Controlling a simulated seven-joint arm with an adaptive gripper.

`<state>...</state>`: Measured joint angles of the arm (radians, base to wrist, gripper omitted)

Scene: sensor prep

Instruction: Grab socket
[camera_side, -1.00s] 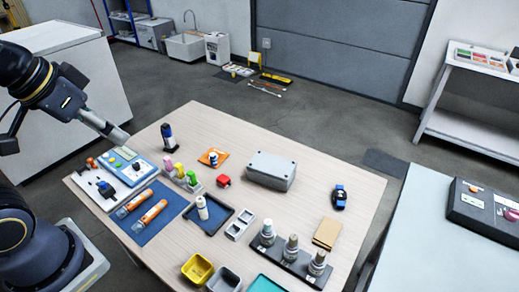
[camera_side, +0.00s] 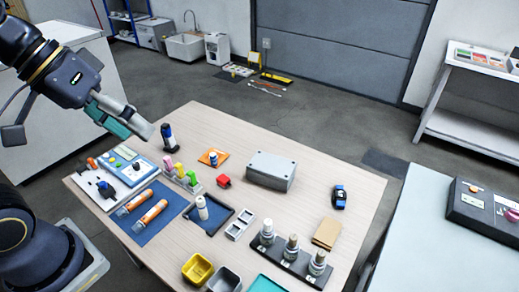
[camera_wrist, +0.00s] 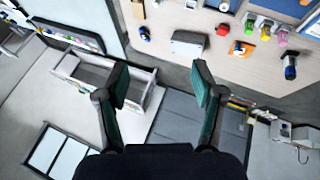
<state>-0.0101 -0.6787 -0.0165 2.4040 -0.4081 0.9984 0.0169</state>
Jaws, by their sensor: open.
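My gripper (camera_side: 136,130) hangs in the air above the far left corner of the wooden table (camera_side: 330,168). In the wrist view its two teal fingers (camera_wrist: 160,75) are wide apart with nothing between them. I cannot tell for sure which thing is the socket. A dark upright piece with a blue band (camera_side: 168,138) stands near the far left table edge, just right of and below my gripper in the side view. It shows at the right of the wrist view (camera_wrist: 290,66). A blue and black piece (camera_side: 339,197) lies at the right of the table.
A grey box (camera_side: 271,171) and a red block (camera_side: 224,181) sit mid-table. Coloured pieces in a holder, a blue mat (camera_side: 147,232) with orange tubes, and a dark tray (camera_side: 211,230) with a white bottle are at the left. Bottles stand in a rack (camera_side: 282,262) in front.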

